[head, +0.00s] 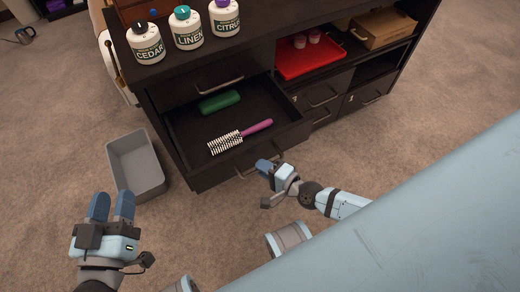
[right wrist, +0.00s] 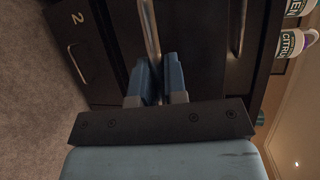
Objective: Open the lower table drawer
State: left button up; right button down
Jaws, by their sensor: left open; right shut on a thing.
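The lower table drawer (head: 200,178) is pulled out from the dark cabinet, showing its inside. It holds a purple-handled hairbrush (head: 240,137) and a green case-like object (head: 219,102). My right gripper (head: 268,166) is at the drawer's front, shut on its metal handle (head: 240,173). In the right wrist view the handle (right wrist: 150,35) runs between the blue fingers of the right gripper (right wrist: 160,80). My left gripper (head: 111,206) is open and empty, above the carpet at the lower left, apart from the cabinet.
A closed upper drawer (head: 205,84) sits above the open one. Bottles labelled CEDAR (head: 146,44), LINEN (head: 187,30) and CITRUS (head: 224,20) stand on the cabinet top. A grey bin (head: 137,167) stands on the carpet left of the drawer. A red tray (head: 309,60) is on a right-hand shelf.

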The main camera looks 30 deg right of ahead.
dwell(0.3)
jog(key=c, duration=1.2)
grip_release()
jog(key=shift+r, duration=0.1)
